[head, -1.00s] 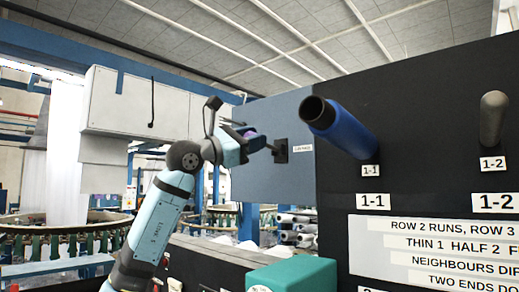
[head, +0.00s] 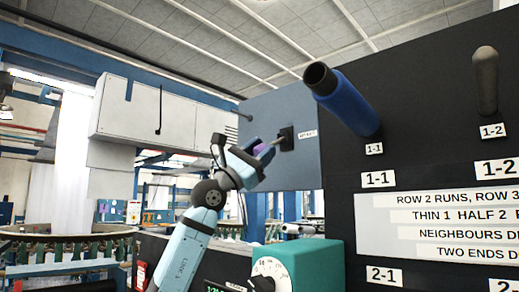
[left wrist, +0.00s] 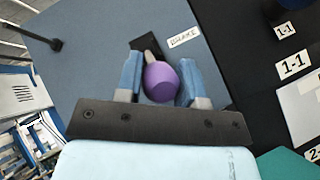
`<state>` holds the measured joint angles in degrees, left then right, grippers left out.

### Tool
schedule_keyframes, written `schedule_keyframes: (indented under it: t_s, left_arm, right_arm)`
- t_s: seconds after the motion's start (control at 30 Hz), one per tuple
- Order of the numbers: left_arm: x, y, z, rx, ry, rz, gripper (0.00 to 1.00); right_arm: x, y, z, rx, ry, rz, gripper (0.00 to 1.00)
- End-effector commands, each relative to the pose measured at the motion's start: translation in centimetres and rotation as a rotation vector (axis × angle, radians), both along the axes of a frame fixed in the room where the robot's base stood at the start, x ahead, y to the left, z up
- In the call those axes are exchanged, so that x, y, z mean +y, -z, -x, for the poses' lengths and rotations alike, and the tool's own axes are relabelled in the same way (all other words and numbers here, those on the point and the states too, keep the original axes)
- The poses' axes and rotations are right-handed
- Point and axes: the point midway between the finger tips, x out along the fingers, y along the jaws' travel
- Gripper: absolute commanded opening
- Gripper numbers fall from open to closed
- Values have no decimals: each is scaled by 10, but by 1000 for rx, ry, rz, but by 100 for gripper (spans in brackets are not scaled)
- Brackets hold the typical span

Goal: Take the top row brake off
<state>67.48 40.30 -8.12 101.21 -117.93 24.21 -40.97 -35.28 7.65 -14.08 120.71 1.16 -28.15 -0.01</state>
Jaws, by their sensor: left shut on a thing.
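The brake lever has a purple knob (left wrist: 160,82) and a short metal stem on a black mount (head: 286,138). The mount is fixed to a blue-grey panel (head: 250,120), beside a small white label (left wrist: 184,38) that reads BRAKE in the left wrist view. My left gripper (head: 260,158) is shut on the purple knob, with one blue finger on either side of it. In the head view the stem slants down and left from the mount to the knob. My right gripper is in neither current view.
A blue tube (head: 345,105) on peg 1-1 sticks out of the black board (head: 440,110) to the right of my left gripper. A bare grey peg 1-2 (head: 485,75) is further right. A teal box with a dial (head: 305,260) stands below.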

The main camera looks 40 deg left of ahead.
Motion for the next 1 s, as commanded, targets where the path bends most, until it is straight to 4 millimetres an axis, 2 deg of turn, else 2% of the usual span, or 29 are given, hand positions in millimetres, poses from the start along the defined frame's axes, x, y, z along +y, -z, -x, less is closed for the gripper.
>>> schedule_keyframes:
  t_s: [0.03, 0.5, 0.53, 0.6, 0.87, 1.0]
  left_arm:
    - [-2, 4, -3, 9, 3, -2, 0]
    - [-2, 6, -4, 12, 3, -4, 0]
    - [-2, 6, -4, 12, 3, -4, 42]
    - [-2, 5, -4, 11, 3, -3, 58]
    - [-1, 4, -2, 6, 1, -1, 59]
    - [2, 13, -1, 5, 2, -2, 59]
  right_arm:
    - [0, 1, 0, -1, 0, 0, 43]
    - [1, -2, -3, -7, 4, -3, 43]
    - [1, -2, -3, -7, 4, -3, 43]
    - [1, -2, -3, -7, 4, -3, 43]
    - [1, -2, -4, -9, 4, -4, 43]
    - [1, 5, -4, -11, 4, -2, 43]
